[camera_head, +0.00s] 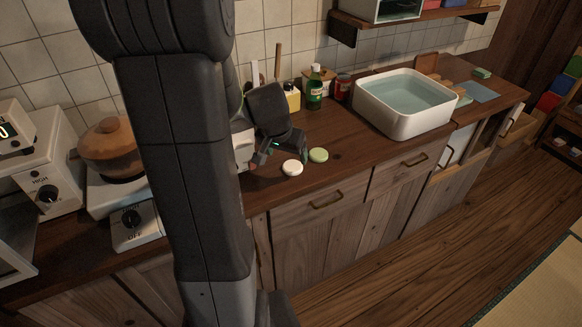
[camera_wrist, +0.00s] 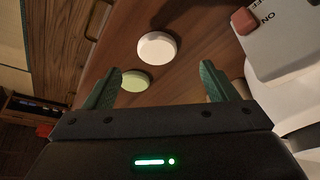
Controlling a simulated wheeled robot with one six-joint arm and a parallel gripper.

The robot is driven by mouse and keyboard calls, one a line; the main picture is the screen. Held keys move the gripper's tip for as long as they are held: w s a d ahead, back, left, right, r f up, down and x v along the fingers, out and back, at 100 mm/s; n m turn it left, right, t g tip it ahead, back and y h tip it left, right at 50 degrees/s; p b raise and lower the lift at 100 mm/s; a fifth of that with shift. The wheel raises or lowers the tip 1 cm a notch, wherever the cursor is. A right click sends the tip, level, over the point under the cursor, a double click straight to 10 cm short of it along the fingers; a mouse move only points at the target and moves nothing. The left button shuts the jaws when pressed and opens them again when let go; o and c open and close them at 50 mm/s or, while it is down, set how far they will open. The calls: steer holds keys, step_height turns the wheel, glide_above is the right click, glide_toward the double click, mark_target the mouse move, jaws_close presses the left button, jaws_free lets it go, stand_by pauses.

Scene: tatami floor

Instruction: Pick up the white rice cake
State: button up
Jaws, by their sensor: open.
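The white rice cake (camera_head: 292,167) is a small round disc lying on the wooden counter near its front edge. It also shows in the wrist view (camera_wrist: 157,48), ahead of my fingertips and between their lines. A green rice cake (camera_head: 318,155) lies just to its right in the head view; in the wrist view it (camera_wrist: 135,81) is closer to my left finger. My gripper (camera_head: 267,156) is open and empty, above the counter just left of the white rice cake. Both fingers (camera_wrist: 161,84) show spread apart in the wrist view.
A white appliance with a red switch (camera_wrist: 243,20) is close to my right finger in the wrist view. Behind my gripper stand a green bottle (camera_head: 315,88), a red jar (camera_head: 342,88) and a yellow bottle (camera_head: 292,97). A white water-filled basin (camera_head: 398,122) is to the right.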

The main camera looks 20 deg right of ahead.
mark_target(292, 166)
steer(key=shift+d+x, duration=0.15)
steer(key=shift+x, duration=1.6)
steer(key=shift+d+x, duration=0.1)
steer(key=shift+x, duration=1.6)
steer(key=shift+r, duration=0.1)
steer(key=shift+s, duration=0.1)
steer(key=c, duration=1.1)
steer(key=shift+o, duration=0.2)
